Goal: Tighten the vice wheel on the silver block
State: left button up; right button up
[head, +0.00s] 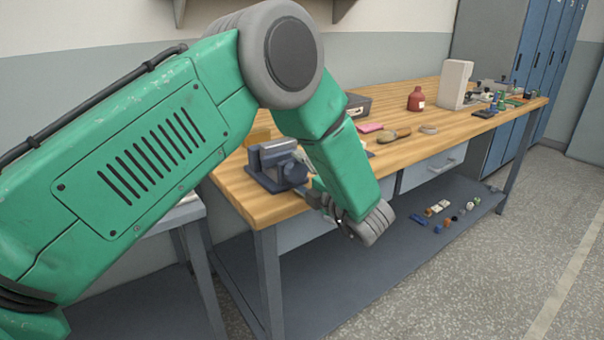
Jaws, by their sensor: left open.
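A blue-grey vice (266,180) stands on the near left corner of the wooden workbench. A lighter grey block (277,147) shows at the top of its jaws; how firmly it is held cannot be told. The vice wheel cannot be made out; it may be hidden by my gripper or by the vice body. My left arm comes in from the left and bends down over the bench's front edge. My left gripper (319,193) is open, close to the right front side of the vice. Whether it touches the vice is unclear. My right gripper is out of view.
The workbench (437,127) carries a red bottle (416,99), a pink item (370,127), a brown brush-like item (394,135) and a pale upright box (455,84). Small parts lie on the lower shelf (385,270). Blue lockers (540,65) stand behind right. The floor at right is clear.

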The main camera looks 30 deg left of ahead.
pick_arm(q)
jog(key=v, duration=1.1)
jog(key=shift+d, duration=0.4)
jog(key=shift+w+a+f, duration=0.1)
jog(key=shift+a, duration=0.05)
